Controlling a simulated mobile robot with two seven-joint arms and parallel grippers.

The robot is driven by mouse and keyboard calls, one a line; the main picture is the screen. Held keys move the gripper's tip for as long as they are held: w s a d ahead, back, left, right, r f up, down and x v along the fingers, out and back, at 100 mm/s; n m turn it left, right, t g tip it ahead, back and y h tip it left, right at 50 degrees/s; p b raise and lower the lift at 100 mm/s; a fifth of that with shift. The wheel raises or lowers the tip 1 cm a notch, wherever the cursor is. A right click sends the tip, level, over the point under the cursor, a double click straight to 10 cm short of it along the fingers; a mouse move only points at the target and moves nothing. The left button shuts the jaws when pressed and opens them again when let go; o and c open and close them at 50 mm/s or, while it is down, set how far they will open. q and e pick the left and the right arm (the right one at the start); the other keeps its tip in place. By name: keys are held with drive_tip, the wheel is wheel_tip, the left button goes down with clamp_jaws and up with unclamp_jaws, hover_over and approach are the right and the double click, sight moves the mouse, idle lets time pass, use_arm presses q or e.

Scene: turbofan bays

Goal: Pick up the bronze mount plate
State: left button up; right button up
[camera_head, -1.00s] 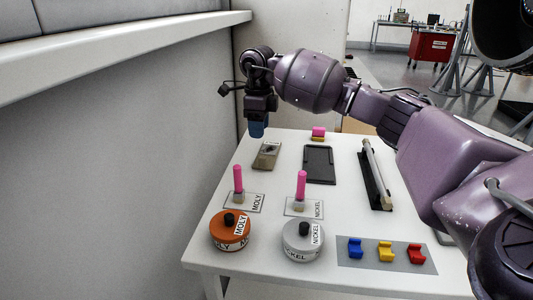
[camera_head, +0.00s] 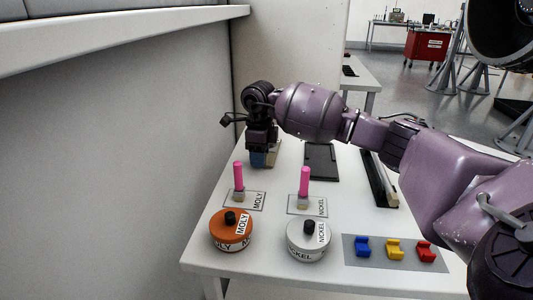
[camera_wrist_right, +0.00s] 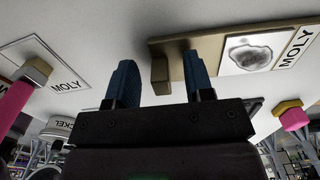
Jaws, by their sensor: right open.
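The bronze mount plate (camera_head: 273,155) lies at the far left of the white table in the head view, mostly hidden behind my right gripper (camera_head: 259,159). In the right wrist view the plate (camera_wrist_right: 204,45) is tan, with a raised block at one end and a label with a grey smear and the word MOLY. My right gripper (camera_wrist_right: 161,82) is open, with its blue fingertips on either side of the raised block. I cannot tell whether they touch it. My left gripper is not in view.
An orange MOLY tin (camera_head: 231,230) and a grey NICKEL tin (camera_head: 308,239) stand near the front edge. Pink-handled brushes (camera_head: 239,177) (camera_head: 304,182) stand behind them. A black tray (camera_head: 321,163) and small coloured blocks (camera_head: 394,249) are to the right. A wall borders the left.

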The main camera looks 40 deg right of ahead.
drive_tip(key=shift+r, duration=0.15)
clamp_jaws()
